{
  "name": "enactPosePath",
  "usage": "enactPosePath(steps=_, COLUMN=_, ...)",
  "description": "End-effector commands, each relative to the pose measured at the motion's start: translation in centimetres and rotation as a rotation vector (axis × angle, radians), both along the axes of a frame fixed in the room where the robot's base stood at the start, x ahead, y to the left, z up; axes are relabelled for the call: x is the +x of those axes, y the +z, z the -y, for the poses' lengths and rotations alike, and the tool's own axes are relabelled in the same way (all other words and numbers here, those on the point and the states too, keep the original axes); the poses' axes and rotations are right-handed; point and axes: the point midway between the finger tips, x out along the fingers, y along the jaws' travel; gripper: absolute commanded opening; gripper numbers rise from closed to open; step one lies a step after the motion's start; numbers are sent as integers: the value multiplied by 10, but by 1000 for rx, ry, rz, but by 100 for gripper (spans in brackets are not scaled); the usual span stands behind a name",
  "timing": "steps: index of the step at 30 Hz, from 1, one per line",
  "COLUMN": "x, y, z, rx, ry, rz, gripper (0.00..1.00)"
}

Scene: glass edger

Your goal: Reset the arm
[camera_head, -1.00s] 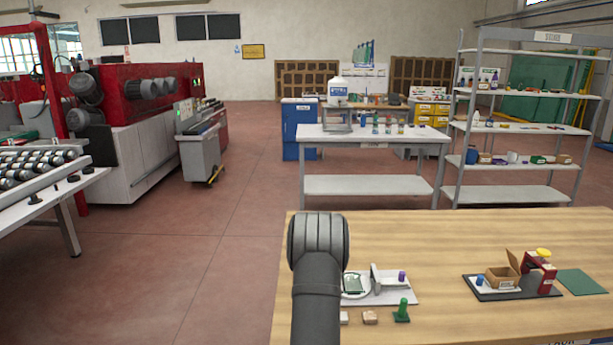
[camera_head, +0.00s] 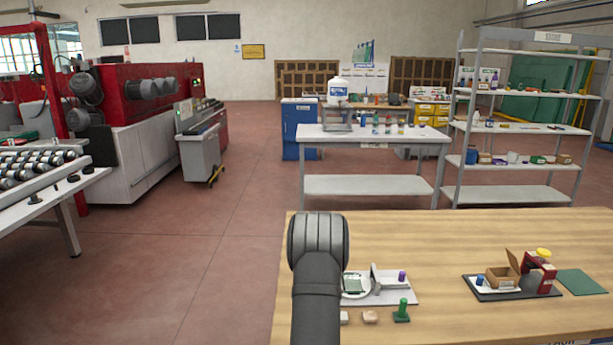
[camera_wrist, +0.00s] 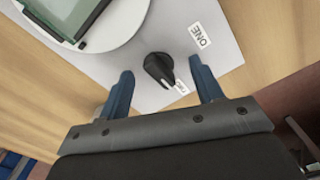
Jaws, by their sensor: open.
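In the wrist view my gripper (camera_wrist: 163,84) is open, its two blue fingers on either side of a black knob (camera_wrist: 158,68). I see no finger touching the knob. The knob sits on a light grey plate (camera_wrist: 224,45) with a white label reading "ONE". A white round disc (camera_wrist: 128,22) carries a dark-framed greenish glass piece (camera_wrist: 72,14) at the upper left. In the head view the grey plate (camera_head: 400,297) lies on the wooden bench, partly behind my arm. My gripper is hidden there.
On the wooden bench (camera_head: 440,245), a purple cylinder (camera_head: 402,276), a green peg-like piece (camera_head: 402,311) and small blocks (camera_head: 370,317) are near the plate. The bench's back is clear.

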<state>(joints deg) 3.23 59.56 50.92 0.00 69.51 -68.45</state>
Motion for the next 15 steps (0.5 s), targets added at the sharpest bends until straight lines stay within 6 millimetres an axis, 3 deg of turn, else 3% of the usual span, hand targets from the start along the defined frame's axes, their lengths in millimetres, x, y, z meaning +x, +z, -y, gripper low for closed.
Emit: enactPosePath(steps=15, x=0, y=0, z=0, rx=0, ry=329, rz=0, gripper=60)
